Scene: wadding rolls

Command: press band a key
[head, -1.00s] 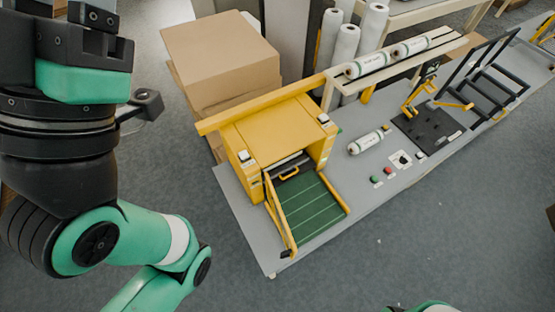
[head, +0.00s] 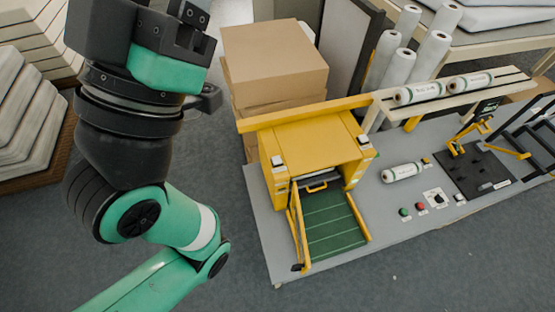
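My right gripper is not in view.
A labelled white roll (head: 402,172) lies on the bench behind the buttons. Two more rolls (head: 470,82) lie on the raised shelf. A black plate with a yellow lever (head: 480,172) is to the right. Cardboard boxes (head: 272,60) stand behind the press. Floor in front is clear.

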